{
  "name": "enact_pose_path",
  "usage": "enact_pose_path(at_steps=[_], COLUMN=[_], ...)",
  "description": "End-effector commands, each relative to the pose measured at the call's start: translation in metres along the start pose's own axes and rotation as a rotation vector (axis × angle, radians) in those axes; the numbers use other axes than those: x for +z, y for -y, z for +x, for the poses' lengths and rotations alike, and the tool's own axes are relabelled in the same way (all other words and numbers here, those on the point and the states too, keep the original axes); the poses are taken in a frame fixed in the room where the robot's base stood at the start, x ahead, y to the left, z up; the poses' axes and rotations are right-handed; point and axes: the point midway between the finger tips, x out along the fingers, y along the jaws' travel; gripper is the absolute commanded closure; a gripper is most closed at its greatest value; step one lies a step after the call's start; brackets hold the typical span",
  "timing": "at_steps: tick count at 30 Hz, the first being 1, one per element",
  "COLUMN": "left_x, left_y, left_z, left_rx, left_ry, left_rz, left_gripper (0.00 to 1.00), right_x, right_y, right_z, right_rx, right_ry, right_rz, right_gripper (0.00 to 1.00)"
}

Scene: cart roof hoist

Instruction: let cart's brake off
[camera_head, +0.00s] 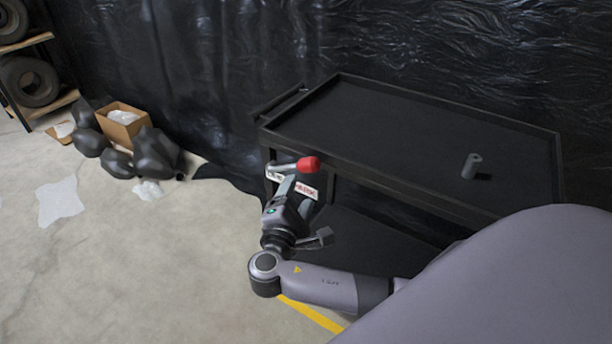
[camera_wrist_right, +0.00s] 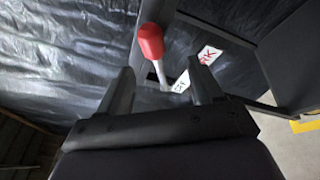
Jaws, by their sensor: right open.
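The black cart (camera_head: 400,112) stands against the dark sheeting. Its brake lever has a red knob (camera_head: 308,164) on a grey shaft at the cart's near left corner; the knob also shows in the right wrist view (camera_wrist_right: 151,40). A white label with red letters (camera_head: 306,191) sits beside the lever, and part of a second, dark-lettered one shows. My right gripper (camera_head: 296,187) is open just below the lever. In the wrist view the knob lies beyond and between its fingers (camera_wrist_right: 162,78), with no visible contact. My left gripper is not in view.
A small grey-green cylinder (camera_head: 472,165) stands on the cart's top tray. A lower shelf (camera_head: 365,240) lies beneath. Black bags (camera_head: 155,152), a cardboard box (camera_head: 121,122) and tyres (camera_head: 30,82) are at the left back. The concrete floor left of the cart is mostly clear.

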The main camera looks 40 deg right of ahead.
Motion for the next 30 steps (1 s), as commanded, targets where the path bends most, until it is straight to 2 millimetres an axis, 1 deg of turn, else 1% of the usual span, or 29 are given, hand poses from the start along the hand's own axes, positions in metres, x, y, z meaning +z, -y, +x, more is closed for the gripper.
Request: enact_pose_path(at_steps=[1,4,8,12,16,21,27,28,29,30], left_x=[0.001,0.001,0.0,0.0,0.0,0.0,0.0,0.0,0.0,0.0], left_y=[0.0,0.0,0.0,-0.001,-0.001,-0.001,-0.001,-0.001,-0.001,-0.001], left_z=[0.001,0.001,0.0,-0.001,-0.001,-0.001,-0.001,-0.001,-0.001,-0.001], left_rx=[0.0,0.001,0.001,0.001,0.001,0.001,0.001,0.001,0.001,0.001], left_ry=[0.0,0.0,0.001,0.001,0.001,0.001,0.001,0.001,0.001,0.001], left_rz=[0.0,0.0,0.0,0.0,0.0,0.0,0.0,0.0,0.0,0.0], left_gripper=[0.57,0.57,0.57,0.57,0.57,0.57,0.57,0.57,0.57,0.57], right_x=[0.003,0.006,0.008,0.008,0.008,0.009,0.008,0.008,0.008,0.008], right_y=[-0.005,-0.01,-0.011,-0.011,-0.011,-0.011,-0.011,-0.011,-0.011,-0.011], right_z=[0.003,0.01,0.028,0.051,0.066,0.074,0.074,0.074,0.074,0.074], right_rx=[0.019,0.032,0.032,0.031,0.03,0.028,0.028,0.028,0.028,0.028], right_ry=[0.024,0.045,0.048,0.046,0.043,0.042,0.041,0.041,0.041,0.041], right_rz=[-0.008,-0.016,-0.016,-0.015,-0.014,-0.012,-0.012,-0.012,-0.012,-0.012], right_gripper=[0.35,0.35,0.35,0.35,0.35,0.35,0.35,0.38,0.48,0.61])
